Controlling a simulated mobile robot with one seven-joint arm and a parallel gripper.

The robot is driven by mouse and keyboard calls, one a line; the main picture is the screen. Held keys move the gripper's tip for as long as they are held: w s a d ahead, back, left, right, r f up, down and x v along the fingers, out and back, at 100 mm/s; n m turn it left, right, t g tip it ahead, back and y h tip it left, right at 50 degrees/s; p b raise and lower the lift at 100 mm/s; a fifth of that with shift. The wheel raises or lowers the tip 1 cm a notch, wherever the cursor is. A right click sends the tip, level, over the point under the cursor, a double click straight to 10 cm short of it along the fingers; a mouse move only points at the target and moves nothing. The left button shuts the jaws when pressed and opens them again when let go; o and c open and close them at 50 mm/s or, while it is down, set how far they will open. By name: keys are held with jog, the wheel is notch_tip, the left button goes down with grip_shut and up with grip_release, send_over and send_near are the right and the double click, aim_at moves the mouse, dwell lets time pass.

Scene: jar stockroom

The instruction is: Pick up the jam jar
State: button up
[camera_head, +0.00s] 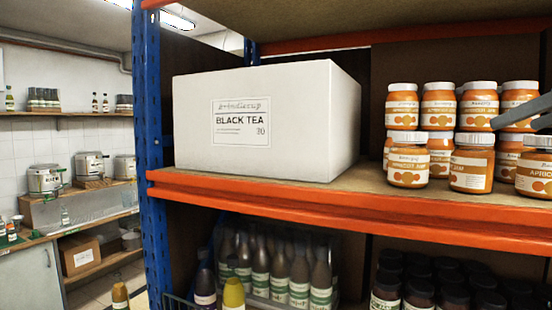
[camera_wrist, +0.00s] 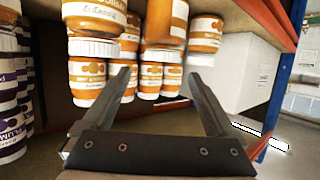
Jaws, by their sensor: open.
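Several apricot jam jars (camera_head: 408,165) with orange contents, white lids and white labels stand stacked in two layers on the upper shelf at the right of the head view. The same kind of jar (camera_wrist: 90,78) shows upside down in the wrist view. My gripper (camera_wrist: 160,75) is open, with its two fingers apart and pointing at the jars; nothing is held between them. In the head view, only part of my gripper shows at the right edge, hiding parts of the right-hand jars. Which single jar is meant cannot be told.
A large white Black Tea box (camera_head: 265,120) stands left of the jars on the shelf with an orange front beam (camera_head: 330,208). A blue upright (camera_head: 148,90) is at its left. Dark bottles (camera_head: 260,270) and dark jars (camera_head: 420,290) fill below. Plum jars (camera_wrist: 12,125) show in the wrist view.

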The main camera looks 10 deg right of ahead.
aim_at(462, 144)
jog(key=x, duration=0.8)
jog(key=shift+a+p, duration=0.1)
jog(key=shift+p, duration=0.25)
jog(key=p+x, duration=0.1)
jog(key=x, duration=0.4)
jog(key=shift+w+a+f, duration=0.2)
jog(key=shift+f, duration=0.05)
grip_shut()
jog(key=shift+r, duration=0.1)
